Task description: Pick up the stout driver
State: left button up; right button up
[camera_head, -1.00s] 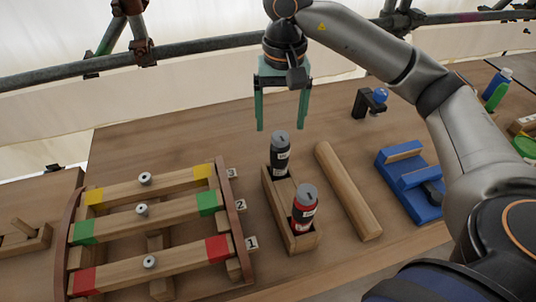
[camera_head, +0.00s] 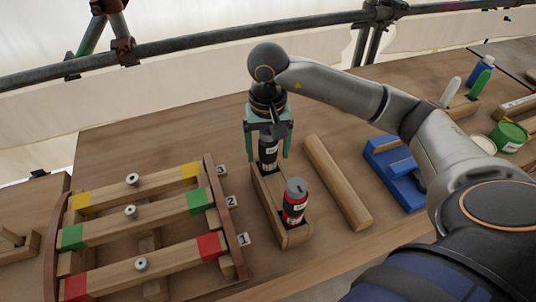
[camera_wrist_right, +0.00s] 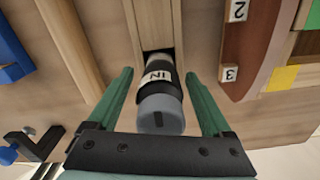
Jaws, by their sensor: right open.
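Two short cylinders with grey caps stand in a wooden holder (camera_head: 297,239). The black one with a white label (camera_head: 268,156) is at the far end, and the red one with a white label (camera_head: 294,208) is at the near end. The pictures do not settle which is the stout driver. My right gripper (camera_head: 267,157) is open, its green fingers on either side of the black driver. In the right wrist view the black driver (camera_wrist_right: 160,108) stands between the fingers, with gaps on both sides. My left gripper is not in view.
A wooden roller (camera_head: 338,182) lies right of the holder, with a blue block stand (camera_head: 398,180) beyond. On the left is a wooden rack (camera_head: 222,215) with colour-marked bars and small metal knobs (camera_head: 133,179). A green tin (camera_head: 508,137) stands far right.

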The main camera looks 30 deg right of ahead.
jog(key=shift+f, duration=0.65)
grip_shut()
jog(key=shift+r, duration=0.1)
